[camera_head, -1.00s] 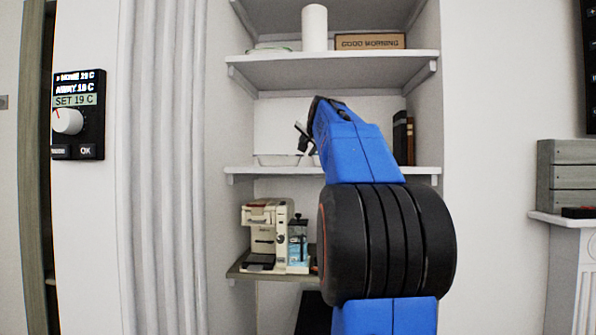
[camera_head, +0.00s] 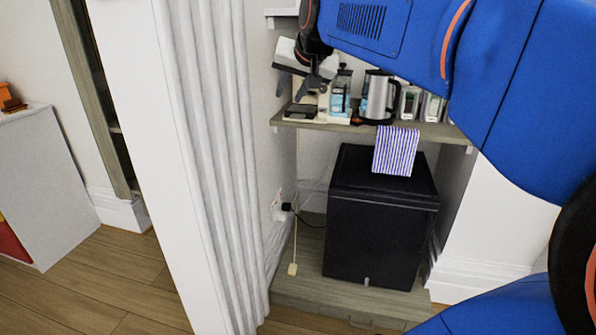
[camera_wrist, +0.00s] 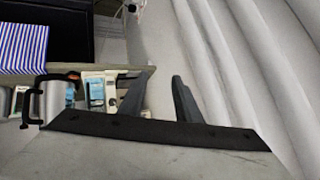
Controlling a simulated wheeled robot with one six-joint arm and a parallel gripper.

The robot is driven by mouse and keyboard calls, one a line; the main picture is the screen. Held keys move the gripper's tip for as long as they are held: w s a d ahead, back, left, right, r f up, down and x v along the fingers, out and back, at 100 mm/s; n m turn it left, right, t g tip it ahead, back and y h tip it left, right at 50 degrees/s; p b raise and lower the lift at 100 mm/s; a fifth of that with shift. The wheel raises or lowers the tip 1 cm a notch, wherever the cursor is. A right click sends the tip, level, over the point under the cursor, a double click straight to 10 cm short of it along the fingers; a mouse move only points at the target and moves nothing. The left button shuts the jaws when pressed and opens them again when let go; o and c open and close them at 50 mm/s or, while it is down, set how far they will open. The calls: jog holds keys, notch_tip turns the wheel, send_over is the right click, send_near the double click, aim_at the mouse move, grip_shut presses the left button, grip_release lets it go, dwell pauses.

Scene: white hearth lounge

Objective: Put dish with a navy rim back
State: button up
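No dish with a navy rim can be made out in either view now. My gripper (camera_head: 291,90) is in front of the left end of the coffee shelf (camera_head: 432,129), near the coffee machine (camera_head: 318,101). In the wrist view its two dark fingers (camera_wrist: 163,76) stand apart with nothing between them. My blue arm covers the upper right of the head view and hides what is above the shelf there.
A steel kettle (camera_head: 379,97) and several canisters (camera_head: 411,102) stand on the shelf. A black mini fridge (camera_head: 378,235) stands below. A white fluted column (camera_head: 215,160) is close on the left.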

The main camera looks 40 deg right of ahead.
jog(key=s+a+f+n+g, duration=0.1)
jog(key=s+a+f+n, duration=0.1)
jog(key=s+a+f, duration=0.2)
jog(key=s+a+f+n+g+y, duration=0.1)
jog(key=s+a+f, duration=0.4)
jog(key=s+f, duration=0.6)
jog(key=s+a+f+n+g+y, duration=0.1)
jog(key=s+a+f+n, duration=0.3)
jog(key=s+f, duration=0.4)
notch_tip(320, 180, down, 5)
jog(key=shift+a+f+g, duration=0.2)
jog(key=shift+a+g, duration=0.25)
jog(key=shift+g, duration=0.25)
